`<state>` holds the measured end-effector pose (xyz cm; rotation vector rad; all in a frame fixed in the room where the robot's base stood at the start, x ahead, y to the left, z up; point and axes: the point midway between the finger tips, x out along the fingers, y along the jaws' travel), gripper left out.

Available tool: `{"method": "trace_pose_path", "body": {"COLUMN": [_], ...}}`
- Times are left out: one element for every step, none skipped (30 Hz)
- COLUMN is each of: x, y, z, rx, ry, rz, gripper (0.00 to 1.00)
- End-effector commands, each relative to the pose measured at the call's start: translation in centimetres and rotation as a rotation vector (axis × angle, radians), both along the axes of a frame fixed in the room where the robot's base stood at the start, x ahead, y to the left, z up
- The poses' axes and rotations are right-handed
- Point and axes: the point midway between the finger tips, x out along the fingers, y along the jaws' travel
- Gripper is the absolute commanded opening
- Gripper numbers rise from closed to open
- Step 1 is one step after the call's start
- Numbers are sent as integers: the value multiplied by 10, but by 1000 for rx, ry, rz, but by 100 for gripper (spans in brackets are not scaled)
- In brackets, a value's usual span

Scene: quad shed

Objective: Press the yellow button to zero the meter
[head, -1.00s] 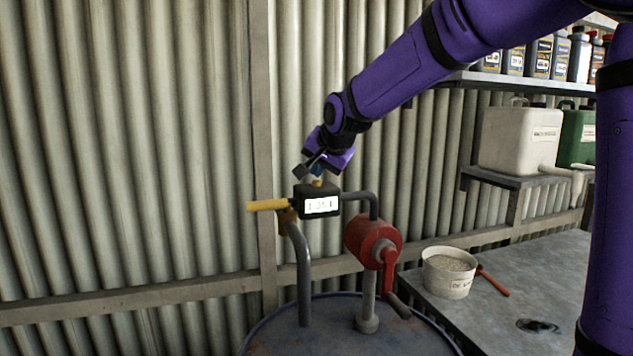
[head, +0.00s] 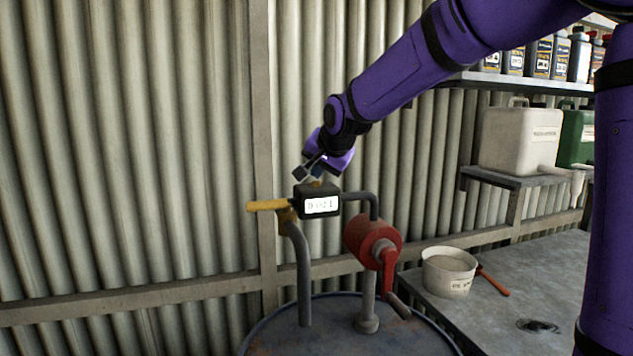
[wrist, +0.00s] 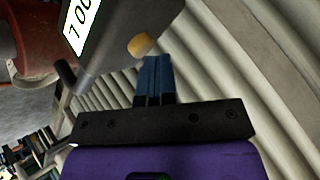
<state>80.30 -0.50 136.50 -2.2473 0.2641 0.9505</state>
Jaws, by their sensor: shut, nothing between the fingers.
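The black meter (head: 318,200) stands on the pipe above the drum, with a lit white display on its front face. The small figures on it look like zeros and a one in the head view; the wrist view cuts the display (wrist: 80,28) off. The yellow button (wrist: 141,45) sits on the meter's top. In the head view I cannot make the button out under the fingers. My gripper (head: 315,179) is shut and empty, pointing down over the meter. In the wrist view its blue fingertips (wrist: 153,60) are right beside the button; I cannot tell whether they touch it.
A yellow handle (head: 265,205) sticks out left of the meter. A red crank pump (head: 373,243) stands on the blue drum (head: 330,330). A white bucket (head: 448,272) is on the bench at right. Corrugated wall stands close behind.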

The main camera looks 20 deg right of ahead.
Motion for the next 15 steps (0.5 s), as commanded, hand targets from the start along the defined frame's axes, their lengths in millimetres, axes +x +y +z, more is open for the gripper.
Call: {"method": "trace_pose_path", "body": {"x": [0, 0, 0, 0, 0, 0, 0, 0, 0, 0, 0, 0, 0, 0, 0], "y": [0, 0, 0, 0, 0, 0, 0, 0, 0, 0, 0, 0, 0, 0, 0], "z": [2, 4, 6, 7, 9, 11, 12, 13, 14, 15, 15, 15, 15, 15, 15], "rx": [0, 0, 0, 0, 0, 0, 0, 0, 0, 0, 0, 0, 0, 0, 0], "ry": [-1, -1, -1, -1, -1, 0, 0, 0, -1, -1, -1, 0, 0, 0, 0], "rz": [0, 0, 0, 0, 0, 0, 0, 0, 0, 0, 0, 0, 0, 0, 0], "gripper": [0, 0, 0, 0, 0, 0, 0, 0, 0, 0, 0, 0, 0, 0, 0]}}
